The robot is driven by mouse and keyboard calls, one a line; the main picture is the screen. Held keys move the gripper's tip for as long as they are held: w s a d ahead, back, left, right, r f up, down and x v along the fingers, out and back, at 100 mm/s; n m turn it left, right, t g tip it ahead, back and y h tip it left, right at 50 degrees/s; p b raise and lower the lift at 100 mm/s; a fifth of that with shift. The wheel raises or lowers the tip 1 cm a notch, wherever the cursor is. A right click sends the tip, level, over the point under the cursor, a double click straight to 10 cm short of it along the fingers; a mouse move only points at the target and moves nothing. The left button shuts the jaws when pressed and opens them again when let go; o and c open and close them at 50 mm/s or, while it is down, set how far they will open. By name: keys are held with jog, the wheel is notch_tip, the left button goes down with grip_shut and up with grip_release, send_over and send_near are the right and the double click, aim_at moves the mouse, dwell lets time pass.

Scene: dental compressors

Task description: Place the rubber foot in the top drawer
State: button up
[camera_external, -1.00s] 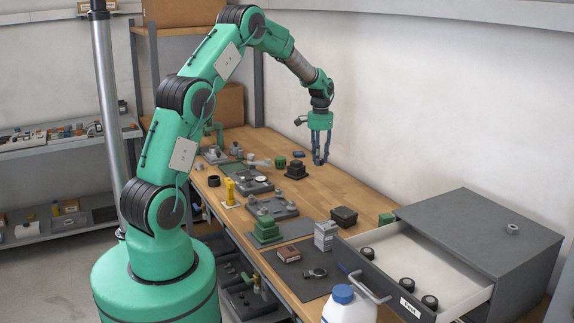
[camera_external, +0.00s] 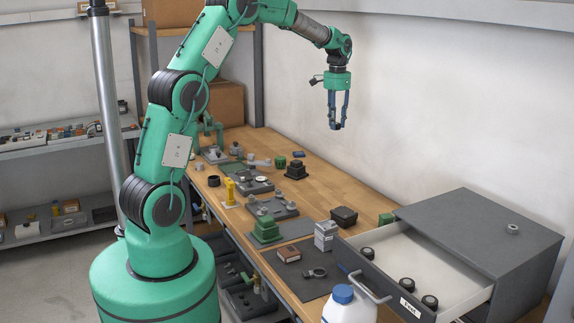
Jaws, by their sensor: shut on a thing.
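My gripper (camera_external: 336,125) is raised in the air above the far right part of the bench. It is shut on a small dark thing that barely shows between its blue fingertips; I take it to be the rubber foot, but it is too small to be sure. The top drawer (camera_external: 425,250) of the grey cabinet (camera_external: 485,235) is pulled open at the front right, well apart from my gripper. Inside it lie black round feet, one at the back left (camera_external: 367,253) and two near the front (camera_external: 407,284).
A white bottle with a blue cap (camera_external: 343,294) stands by the drawer handle. A grey box (camera_external: 325,235), a black box (camera_external: 343,216) and green blocks (camera_external: 266,230) stand on the wooden bench. The wall runs close along the bench's right side.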

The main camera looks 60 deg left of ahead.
jog(key=s+d+m+p, duration=0.2)
jog(key=d+m, duration=0.2)
jog(key=d, duration=1.4)
jog(key=s+d+m+p, duration=0.3)
jog(key=d, duration=1.6)
jog(key=s+d+m+p, duration=0.5)
jog(key=s+d+m, duration=0.3)
jog(key=s+d, duration=1.55)
jog(key=f, duration=0.1)
jog(key=w+d+f, duration=0.1)
jog(key=f, duration=0.3)
jog(key=shift+w+d+b, duration=0.25)
jog(key=shift+d+b, duration=0.05)
jog(key=shift+d, duration=0.1)
jog(key=shift+f, duration=3.15)
